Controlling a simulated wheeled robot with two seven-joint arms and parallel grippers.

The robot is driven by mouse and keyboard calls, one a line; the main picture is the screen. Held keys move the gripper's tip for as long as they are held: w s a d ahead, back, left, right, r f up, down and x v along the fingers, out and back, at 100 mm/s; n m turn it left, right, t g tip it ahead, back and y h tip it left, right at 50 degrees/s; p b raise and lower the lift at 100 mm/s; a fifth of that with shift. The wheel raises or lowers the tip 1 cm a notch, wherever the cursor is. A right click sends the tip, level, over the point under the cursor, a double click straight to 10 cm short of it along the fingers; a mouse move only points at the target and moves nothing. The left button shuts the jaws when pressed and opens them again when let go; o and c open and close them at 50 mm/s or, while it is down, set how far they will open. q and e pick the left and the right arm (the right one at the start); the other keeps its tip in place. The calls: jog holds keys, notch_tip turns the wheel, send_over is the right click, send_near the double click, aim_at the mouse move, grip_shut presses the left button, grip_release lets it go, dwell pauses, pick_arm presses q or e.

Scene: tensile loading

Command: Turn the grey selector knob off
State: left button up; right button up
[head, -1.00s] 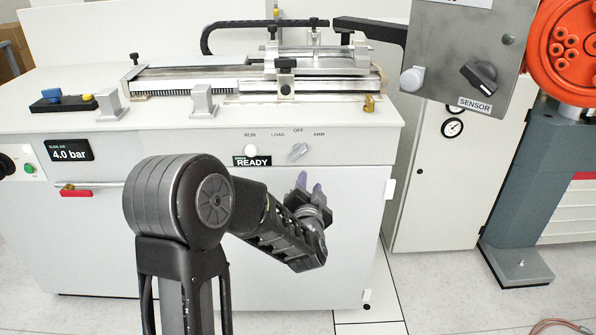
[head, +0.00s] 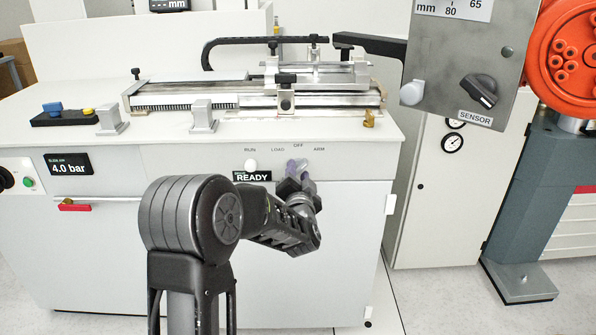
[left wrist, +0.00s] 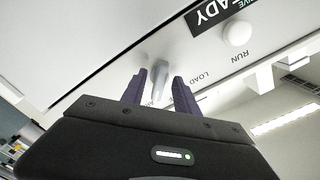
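The grey selector knob (left wrist: 158,78) is on the white front panel, with labels RUN, LOAD, OFF and ARM around it. In the head view my left gripper's fingers largely cover it. My left gripper (head: 297,168) is at the knob, with its purple fingers pointing at the panel. In the left wrist view the fingers stand apart on either side of the knob, with a gap visible beside it. The knob's exact pointing direction is hard to tell now. My right gripper is not in view.
A white round button (head: 251,165) and a READY display (head: 252,176) sit left of the knob. A grey SENSOR box (head: 462,70) with a black knob hangs at the upper right. The bench top (head: 235,135) overhangs the panel above.

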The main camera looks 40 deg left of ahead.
pick_arm(q)
jog(key=shift+x, duration=0.85)
jog(key=shift+c, duration=0.6)
grip_shut()
